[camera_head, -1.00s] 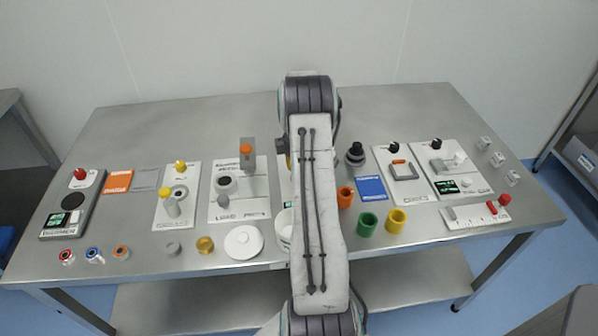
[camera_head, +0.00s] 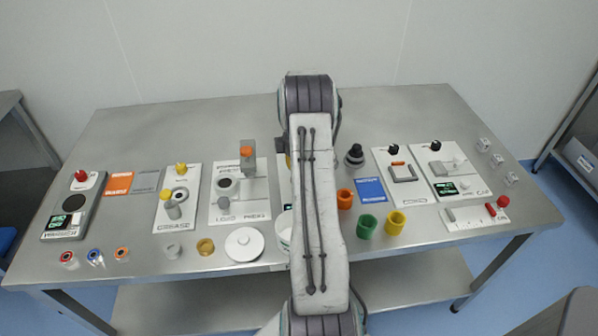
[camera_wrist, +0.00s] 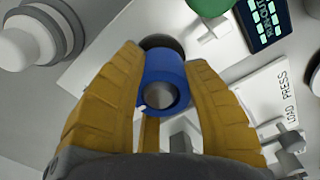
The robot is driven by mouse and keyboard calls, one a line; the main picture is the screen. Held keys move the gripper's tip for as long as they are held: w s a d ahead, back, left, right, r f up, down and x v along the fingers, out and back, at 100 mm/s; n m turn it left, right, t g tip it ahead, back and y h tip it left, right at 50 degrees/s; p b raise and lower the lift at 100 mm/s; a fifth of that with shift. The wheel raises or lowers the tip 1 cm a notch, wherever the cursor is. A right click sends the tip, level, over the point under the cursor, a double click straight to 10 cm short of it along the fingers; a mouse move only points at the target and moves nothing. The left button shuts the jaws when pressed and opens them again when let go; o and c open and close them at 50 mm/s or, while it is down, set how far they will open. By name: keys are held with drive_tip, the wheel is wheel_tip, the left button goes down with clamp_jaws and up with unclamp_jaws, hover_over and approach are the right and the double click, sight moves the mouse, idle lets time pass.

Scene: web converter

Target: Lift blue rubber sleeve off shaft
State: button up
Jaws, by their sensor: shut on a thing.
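In the wrist view, the blue rubber sleeve (camera_wrist: 165,66) sits between the two yellow fingers of my gripper (camera_wrist: 166,80), which is shut on it. A grey metal round end (camera_wrist: 157,95), seemingly the shaft, shows inside the sleeve's opening, so the sleeve is still around it. A dark round opening (camera_wrist: 163,42) lies just behind the sleeve. How far the sleeve sits along the shaft I cannot tell. In the head view, my arm hides the gripper and the sleeve.
A white board marked LOAD PRESS (camera_wrist: 265,105) and a lit display (camera_wrist: 262,20) lie right of my gripper. On the steel table (camera_head: 400,105), orange (camera_head: 345,199), green (camera_head: 367,226) and yellow (camera_head: 396,223) cups stand right of my arm; a white lid (camera_head: 244,245) lies left.

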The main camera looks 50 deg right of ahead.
drive_tip(key=shift+r+p, duration=1.1)
drive_tip(key=shift+r, duration=0.8)
drive_tip(key=shift+r+p, duration=1)
drive_tip(key=shift+r, duration=0.5)
drive_tip(key=shift+r+p, duration=1.25)
drive_tip(key=shift+r, duration=0.65)
drive_tip(key=shift+s+d, duration=0.1)
